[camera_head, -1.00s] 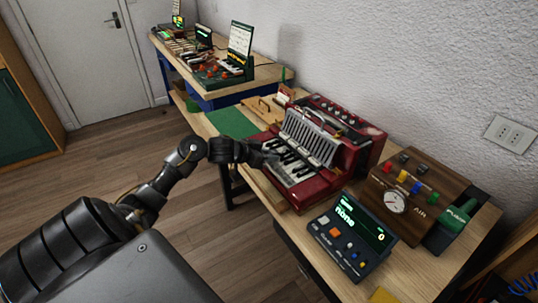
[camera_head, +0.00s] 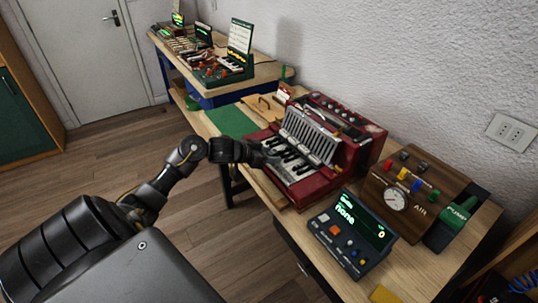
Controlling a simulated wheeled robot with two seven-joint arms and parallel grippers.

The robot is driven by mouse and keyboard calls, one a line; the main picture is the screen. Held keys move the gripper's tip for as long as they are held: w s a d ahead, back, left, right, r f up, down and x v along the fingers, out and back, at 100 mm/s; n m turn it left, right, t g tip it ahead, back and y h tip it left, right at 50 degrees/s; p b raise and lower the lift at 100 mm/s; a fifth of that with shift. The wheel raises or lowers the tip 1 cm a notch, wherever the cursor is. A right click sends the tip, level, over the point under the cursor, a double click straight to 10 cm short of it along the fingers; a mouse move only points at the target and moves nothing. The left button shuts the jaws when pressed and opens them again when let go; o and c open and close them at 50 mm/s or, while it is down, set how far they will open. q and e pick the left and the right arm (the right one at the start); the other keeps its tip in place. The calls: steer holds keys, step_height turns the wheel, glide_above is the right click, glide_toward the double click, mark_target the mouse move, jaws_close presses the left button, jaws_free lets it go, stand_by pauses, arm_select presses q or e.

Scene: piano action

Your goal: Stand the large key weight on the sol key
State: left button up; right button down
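The red piano action (camera_head: 345,150) stands on the wooden bench, with white and black keys (camera_head: 300,168) at its front. I cannot tell which key is the sol key. My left gripper (camera_head: 268,155) is at the left end of the keys, just over or touching them. Its fingers are small and dark, and I cannot tell whether they are open or shut or hold anything. I cannot make out the large key weight. My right gripper is not in view.
A dark console (camera_head: 352,234) reading "none" stands at the front. A wooden box with a gauge (camera_head: 396,201) and a green pump (camera_head: 452,224) is to the right. A green mat (camera_head: 232,121) lies behind my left gripper. A second bench (camera_head: 262,78) stands farther back.

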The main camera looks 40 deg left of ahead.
arm_select(q)
steer(key=v, duration=1)
steer(key=shift+s+r, duration=0.15)
steer(key=shift+s, duration=0.25)
